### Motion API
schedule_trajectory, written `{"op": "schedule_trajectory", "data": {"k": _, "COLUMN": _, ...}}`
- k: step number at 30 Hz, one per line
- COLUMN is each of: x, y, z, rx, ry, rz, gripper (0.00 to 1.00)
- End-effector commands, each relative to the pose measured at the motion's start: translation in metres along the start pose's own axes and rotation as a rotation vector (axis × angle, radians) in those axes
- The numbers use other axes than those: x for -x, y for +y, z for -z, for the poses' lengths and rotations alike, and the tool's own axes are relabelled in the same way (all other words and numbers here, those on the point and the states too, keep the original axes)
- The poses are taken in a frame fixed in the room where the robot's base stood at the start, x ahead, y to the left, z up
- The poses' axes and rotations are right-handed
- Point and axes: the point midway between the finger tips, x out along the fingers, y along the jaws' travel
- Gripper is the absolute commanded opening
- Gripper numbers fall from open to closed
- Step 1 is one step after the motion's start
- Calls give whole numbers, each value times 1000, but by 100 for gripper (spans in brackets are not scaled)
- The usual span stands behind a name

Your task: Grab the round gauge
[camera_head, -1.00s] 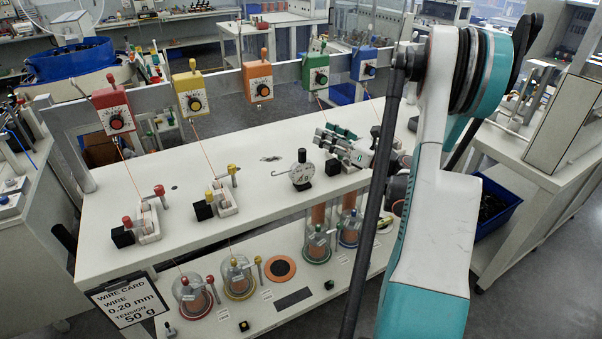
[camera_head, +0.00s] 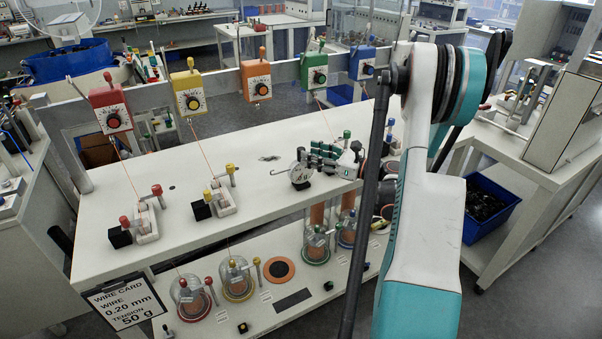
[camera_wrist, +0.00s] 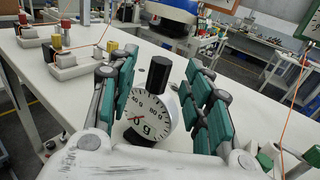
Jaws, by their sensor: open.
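The round gauge (camera_head: 299,174) stands upright on the white bench top, with a white dial marked in g and a black knob on top. In the wrist view the gauge (camera_wrist: 155,110) sits between the two teal-padded fingers of my gripper (camera_wrist: 160,98). The fingers are open, one on each side of the gauge, with a gap visible on the right. I cannot tell whether the left finger touches it. In the head view my gripper (camera_head: 318,160) reaches the gauge from the right. The lower part of the gauge is partly hidden in the wrist view by my gripper's body.
A red tensioner (camera_head: 111,112), an orange one (camera_head: 258,82) and a green one (camera_head: 318,73) hang on the rail behind the bench, with thin wires running down. A white clamp block (camera_head: 222,200) stands left of the gauge. The bench (camera_head: 150,185) between is mostly clear.

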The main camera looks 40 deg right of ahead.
Motion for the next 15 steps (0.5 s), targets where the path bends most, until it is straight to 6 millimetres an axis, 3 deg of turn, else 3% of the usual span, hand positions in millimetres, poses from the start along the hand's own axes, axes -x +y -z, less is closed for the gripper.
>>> {"op": "schedule_trajectory", "data": {"k": 9, "x": -41, "y": -1, "z": 3, "rx": 0, "ry": 0, "rz": -3, "gripper": 45}}
{"op": "schedule_trajectory", "data": {"k": 15, "x": -49, "y": -2, "z": 1, "rx": 0, "ry": 0, "rz": -1, "gripper": 45}}
